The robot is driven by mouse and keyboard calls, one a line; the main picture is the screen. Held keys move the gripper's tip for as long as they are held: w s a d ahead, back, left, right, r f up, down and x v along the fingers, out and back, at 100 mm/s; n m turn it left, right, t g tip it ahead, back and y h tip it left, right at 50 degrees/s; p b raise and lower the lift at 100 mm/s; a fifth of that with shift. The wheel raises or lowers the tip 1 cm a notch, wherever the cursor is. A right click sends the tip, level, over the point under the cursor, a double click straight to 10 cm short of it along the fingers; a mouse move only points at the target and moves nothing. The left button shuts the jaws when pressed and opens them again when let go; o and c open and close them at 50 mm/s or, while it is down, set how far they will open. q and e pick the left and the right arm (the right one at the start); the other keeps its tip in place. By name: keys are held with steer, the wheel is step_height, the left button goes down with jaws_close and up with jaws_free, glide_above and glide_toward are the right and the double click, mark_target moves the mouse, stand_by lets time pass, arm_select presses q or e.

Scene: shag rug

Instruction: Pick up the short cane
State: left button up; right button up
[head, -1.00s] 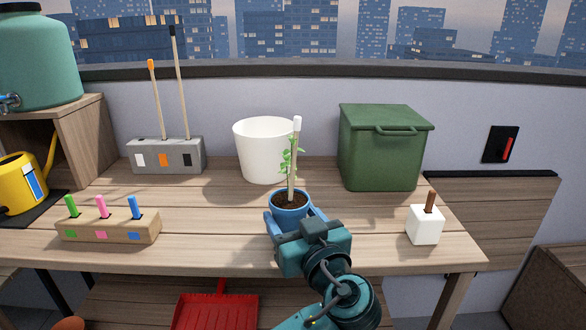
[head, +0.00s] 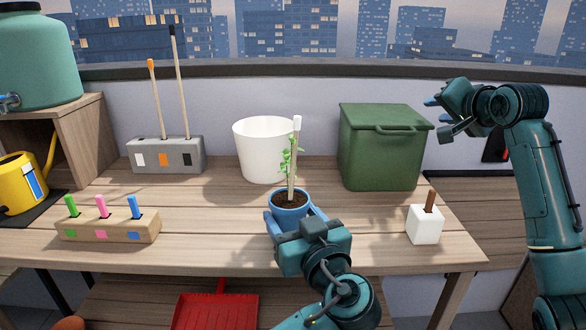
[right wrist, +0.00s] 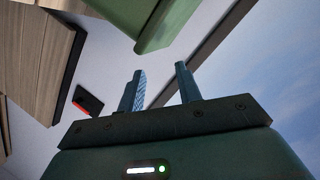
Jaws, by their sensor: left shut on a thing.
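A grey block (head: 165,155) at the back left of the bench holds two upright canes. The shorter cane (head: 156,100) has an orange tip; the taller cane (head: 180,85) beside it has a black tip. A white-tipped cane (head: 295,160) stands in a blue pot (head: 290,197) of soil with a green plant. My left gripper (head: 290,217) is shut on the blue pot from the front. My right gripper (head: 440,117) is raised at the right, near the green bin. Its fingers are apart and empty in the right wrist view (right wrist: 160,70).
A white bucket (head: 262,150) stands behind the pot, and a lidded green bin (head: 380,150) at the back right. A white block (head: 424,225) with a brown handle is at the front right. A wooden holder (head: 105,227) with colored tags is at the front left. A yellow watering can (head: 22,185) stands far left.

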steer(key=s+a+r+n+g+y, duration=0.25)
steer(key=s+a+r+n, duration=0.45)
steer(key=a, duration=0.5)
steer(key=s+a+r+n+g+y, duration=0.1)
steer(key=s+a+r+n+g, duration=0.25)
steer(key=a+r, duration=0.7)
steer(key=n+g+h, duration=0.2)
steer(key=g, duration=0.2)
glide_toward(297, 136)
steer(key=shift+m, duration=0.25)
steer(key=shift+x, duration=5.6)
steer(key=shift+c, duration=0.3)
jaws_close()
